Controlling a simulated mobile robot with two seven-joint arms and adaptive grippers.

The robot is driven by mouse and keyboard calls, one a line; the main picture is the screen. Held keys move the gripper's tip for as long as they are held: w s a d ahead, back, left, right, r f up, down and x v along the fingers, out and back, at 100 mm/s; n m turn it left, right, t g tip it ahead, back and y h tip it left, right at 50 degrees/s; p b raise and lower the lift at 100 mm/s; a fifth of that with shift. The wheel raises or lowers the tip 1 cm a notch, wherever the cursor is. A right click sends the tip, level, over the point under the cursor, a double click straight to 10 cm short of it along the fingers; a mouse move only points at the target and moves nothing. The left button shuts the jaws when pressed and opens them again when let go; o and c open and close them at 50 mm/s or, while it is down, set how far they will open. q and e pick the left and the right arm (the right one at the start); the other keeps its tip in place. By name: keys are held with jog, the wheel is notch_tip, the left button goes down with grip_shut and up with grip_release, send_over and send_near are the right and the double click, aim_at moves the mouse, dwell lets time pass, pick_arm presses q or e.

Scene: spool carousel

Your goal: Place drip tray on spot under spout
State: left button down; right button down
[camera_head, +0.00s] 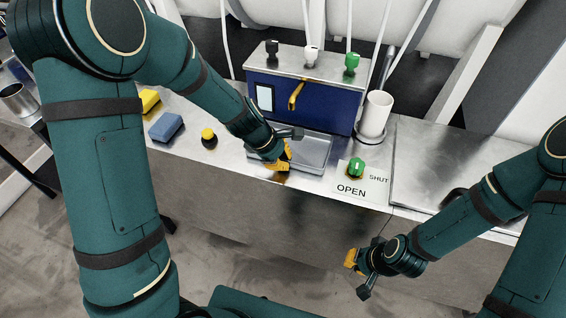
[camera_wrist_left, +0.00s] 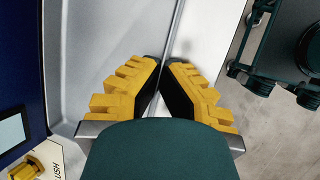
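The drip tray (camera_head: 312,152) is a shallow grey metal tray on the steel counter, in front of the blue dispenser (camera_head: 300,104). The yellow spout (camera_head: 295,93) sticks out of the dispenser's front, above the tray's back part. My left gripper (camera_head: 284,157) is at the tray's front left edge. In the left wrist view its yellow fingers (camera_wrist_left: 165,62) close in on both sides of the tray's rim (camera_wrist_left: 176,32), tips nearly together. The spot under the tray cannot be made out. My right gripper (camera_head: 355,268) is in front of the counter, away from the tray, holding nothing visible.
A green knob (camera_head: 356,168) stands on an OPEN/SHUT plate right of the tray. A white cylinder (camera_head: 375,114) stands behind it. Counter at right is clear.

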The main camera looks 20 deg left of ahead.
pick_arm(q)
jog(key=c, duration=1.7)
grip_release()
jog(key=shift+f, duration=0.1)
jog(key=o, duration=0.6)
jog(key=shift+c, duration=0.2)
jog(key=p+v, duration=0.5)
jog(key=v, duration=0.7)
